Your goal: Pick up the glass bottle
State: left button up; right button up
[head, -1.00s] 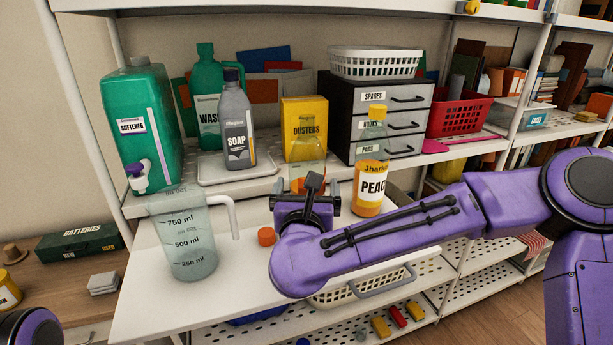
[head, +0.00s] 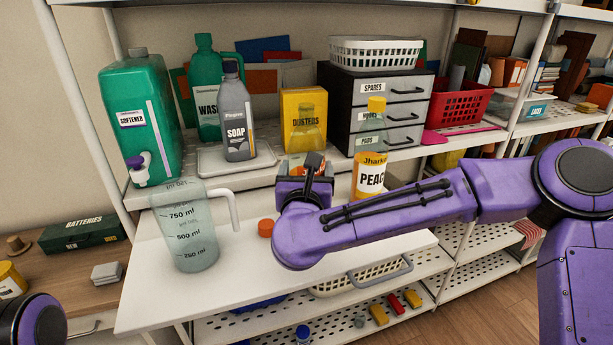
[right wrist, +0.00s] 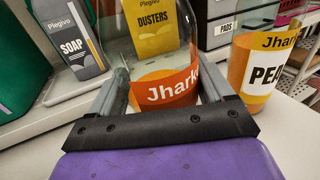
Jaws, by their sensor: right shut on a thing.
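The clear glass bottle (head: 311,127) with an orange label stands upright on the white surface, in front of the yellow dusters box. My right gripper (head: 304,172) is in front of it in the head view and hides its lower part. In the right wrist view, my right gripper (right wrist: 164,77) has one finger on each side of the glass bottle (right wrist: 168,88) and is shut on it, around its orange label. The bottle's top is cut off in that view. My left gripper is not in view.
A bottle with a yellow peach label (head: 370,172) stands close to the right. A measuring jug (head: 190,235) and an orange cap (head: 265,228) are to the left. The soap bottle (head: 237,125) and dusters box (head: 297,103) stand behind. The front white board (head: 225,290) is mostly clear.

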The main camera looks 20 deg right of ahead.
aim_at(312, 146)
jog(key=s+r+b, duration=0.1)
jog(key=r, duration=0.1)
jog(key=s+r+b, duration=0.1)
jog(key=r, duration=0.1)
jog(key=s+r+b, duration=0.1)
jog(key=s+r, duration=0.1)
jog(key=r, duration=0.1)
jog(key=shift+a, duration=0.1)
jog(key=s+r+b, duration=0.3)
jog(key=s+r, duration=0.2)
jog(key=s, duration=0.5)
jog(key=shift+a+r, duration=0.15)
jog(key=shift+r, duration=0.1)
